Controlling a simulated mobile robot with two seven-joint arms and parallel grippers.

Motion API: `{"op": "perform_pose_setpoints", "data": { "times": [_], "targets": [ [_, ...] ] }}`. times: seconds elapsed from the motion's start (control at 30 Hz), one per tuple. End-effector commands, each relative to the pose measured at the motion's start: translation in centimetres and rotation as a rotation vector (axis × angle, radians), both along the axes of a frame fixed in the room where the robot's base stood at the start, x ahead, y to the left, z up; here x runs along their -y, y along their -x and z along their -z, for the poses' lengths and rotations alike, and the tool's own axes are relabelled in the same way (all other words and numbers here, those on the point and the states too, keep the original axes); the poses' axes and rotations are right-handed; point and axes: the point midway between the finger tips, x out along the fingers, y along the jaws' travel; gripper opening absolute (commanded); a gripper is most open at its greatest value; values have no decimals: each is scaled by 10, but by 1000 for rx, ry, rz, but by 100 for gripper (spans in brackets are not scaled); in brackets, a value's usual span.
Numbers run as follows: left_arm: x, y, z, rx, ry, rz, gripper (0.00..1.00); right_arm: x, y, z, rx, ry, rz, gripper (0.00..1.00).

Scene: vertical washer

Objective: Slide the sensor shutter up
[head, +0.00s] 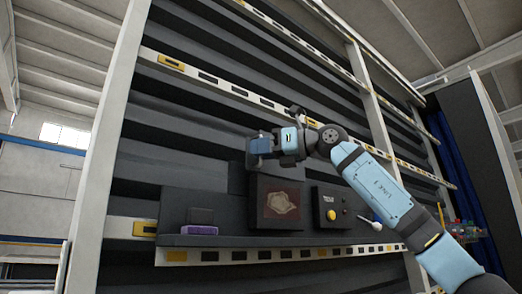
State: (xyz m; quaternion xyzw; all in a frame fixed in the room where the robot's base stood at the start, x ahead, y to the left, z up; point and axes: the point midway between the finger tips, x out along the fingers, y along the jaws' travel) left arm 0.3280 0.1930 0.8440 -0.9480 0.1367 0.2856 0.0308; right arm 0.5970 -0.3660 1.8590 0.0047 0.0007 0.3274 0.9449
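A dark square box (259,204) stands on the rack shelf and has a brownish front with a pale, many-sided patch. I cannot tell for sure which part is the sensor shutter. My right gripper (260,148) is just above this box, near its upper left, in front of the dark slats. My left gripper is not in view.
A purple block (199,230) lies at the shelf's left. White rack posts (105,150) and perforated rails frame the dark slats.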

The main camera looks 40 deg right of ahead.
Motion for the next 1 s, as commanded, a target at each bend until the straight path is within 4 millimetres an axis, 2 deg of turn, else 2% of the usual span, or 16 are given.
{"op": "perform_pose_setpoints", "data": {
  "times": [0.23, 0.37, 0.47, 0.8, 1.0],
  "targets": [
    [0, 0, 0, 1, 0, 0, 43, 1, 0, 1, -1, 1, 0, 19],
    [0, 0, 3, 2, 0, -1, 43, 7, 8, 1, 1, -1, 1, 19],
    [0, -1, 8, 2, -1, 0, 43, 17, 21, 3, 1, -1, 1, 19],
    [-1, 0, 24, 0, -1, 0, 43, 64, 81, 2, 1, -2, 1, 19],
    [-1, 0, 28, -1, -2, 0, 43, 81, 102, 1, -1, 1, 1, 19]
  ]
}}
